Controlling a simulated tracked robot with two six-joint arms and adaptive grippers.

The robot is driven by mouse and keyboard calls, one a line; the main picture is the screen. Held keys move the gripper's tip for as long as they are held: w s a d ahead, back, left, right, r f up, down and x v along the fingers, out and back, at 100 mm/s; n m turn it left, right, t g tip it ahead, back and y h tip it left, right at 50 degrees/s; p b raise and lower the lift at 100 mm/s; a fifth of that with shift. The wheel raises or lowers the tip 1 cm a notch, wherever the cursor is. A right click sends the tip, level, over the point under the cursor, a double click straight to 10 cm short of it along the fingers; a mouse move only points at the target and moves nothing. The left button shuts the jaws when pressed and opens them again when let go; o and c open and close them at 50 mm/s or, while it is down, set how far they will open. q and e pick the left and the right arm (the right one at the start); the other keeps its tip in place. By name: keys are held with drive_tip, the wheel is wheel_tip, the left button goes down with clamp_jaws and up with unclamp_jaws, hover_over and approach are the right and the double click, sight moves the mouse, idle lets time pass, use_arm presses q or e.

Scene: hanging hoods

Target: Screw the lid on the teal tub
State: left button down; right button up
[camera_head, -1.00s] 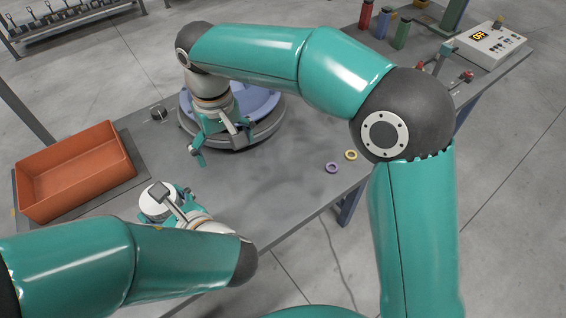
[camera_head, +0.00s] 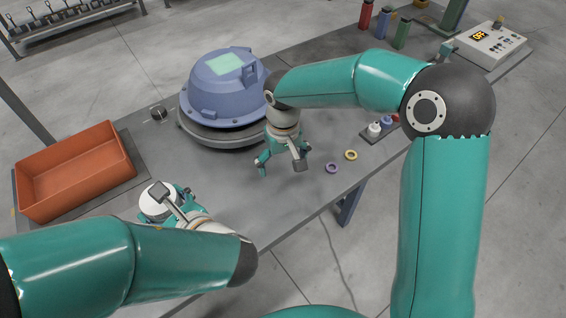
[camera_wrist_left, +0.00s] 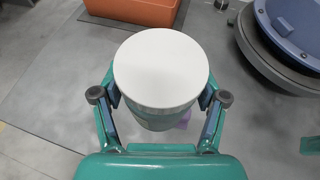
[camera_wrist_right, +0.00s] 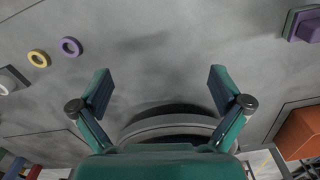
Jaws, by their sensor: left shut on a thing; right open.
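The tub (camera_wrist_left: 160,121) is a grey-teal cylinder with a flat white lid (camera_wrist_left: 160,66) lying on its top. The lid looks level; I cannot tell how tightly it is screwed. In the head view the lid (camera_head: 158,200) shows at the front left, with the tub mostly hidden beneath. My left gripper (camera_wrist_left: 160,98) is shut on the tub from both sides, just below the lid. My right gripper (camera_head: 282,163) is open and empty above the table middle, to the right of the tub and well apart from it. Its spread fingers show in the right wrist view (camera_wrist_right: 161,85).
An orange bin (camera_head: 75,172) stands left of the tub. A blue hood (camera_head: 222,90) on a round grey base stands behind. Purple (camera_head: 332,168) and yellow (camera_head: 351,155) rings lie right of my right gripper. The table between tub and right gripper is clear.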

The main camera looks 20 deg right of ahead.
drive_tip(key=shift+d+f, duration=0.1)
drive_tip(key=shift+f, duration=0.05)
drive_tip(key=s+d+f, duration=0.2)
drive_tip(key=s+f, duration=0.1)
drive_tip(key=s+d+f, duration=0.1)
drive_tip(key=s+d, duration=0.1)
drive_tip(key=shift+s+f, duration=0.25)
drive_tip(key=shift+f, duration=0.15)
drive_tip(key=shift+t, duration=0.3)
drive_tip(key=s+f, duration=0.2)
drive_tip(key=s, duration=0.1)
drive_tip(key=s+f, duration=0.1)
drive_tip(key=s, duration=0.1)
drive_tip(key=shift+d+f, duration=0.1)
drive_tip(key=shift+d, duration=0.25)
use_arm(q)
drive_tip(key=shift+r, duration=0.1)
drive_tip(key=shift+w, duration=0.1)
use_arm(e)
drive_tip(key=s+a+f+m+y, duration=0.1)
drive_tip(key=s+a+f, duration=0.3)
drive_tip(key=f, duration=0.4)
drive_tip(key=s+a+f+m+y, duration=0.1)
drive_tip(key=s+a+f+y, duration=0.2)
drive_tip(key=a+f, duration=0.4)
drive_tip(key=shift+s+a+f, duration=0.15)
drive_tip(key=shift+s+f, duration=0.35)
drive_tip(key=shift+s, duration=0.4)
